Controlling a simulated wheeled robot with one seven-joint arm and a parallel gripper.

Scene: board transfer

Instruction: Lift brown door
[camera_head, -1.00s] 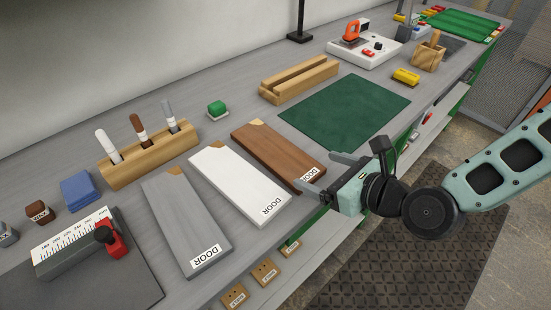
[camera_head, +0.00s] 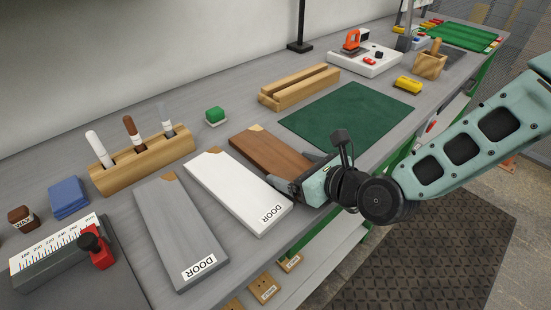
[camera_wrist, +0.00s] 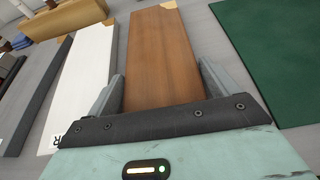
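The brown door (camera_head: 270,150) lies flat on the grey workbench, right of the white door (camera_head: 235,190). In the wrist view the brown door (camera_wrist: 163,55) runs away from me between my fingers, its pale corner notch at the far end. My gripper (camera_head: 298,168) is at its near end, low over the bench, and covers its label. In the wrist view my gripper (camera_wrist: 160,68) is open, with one finger beside each long edge of the door. The fingers are very close to the edges; I cannot tell whether they touch.
The grey door (camera_head: 178,230) lies left of the white one. A green mat (camera_head: 345,115) lies to the right. The bench's front edge is under my wrist.

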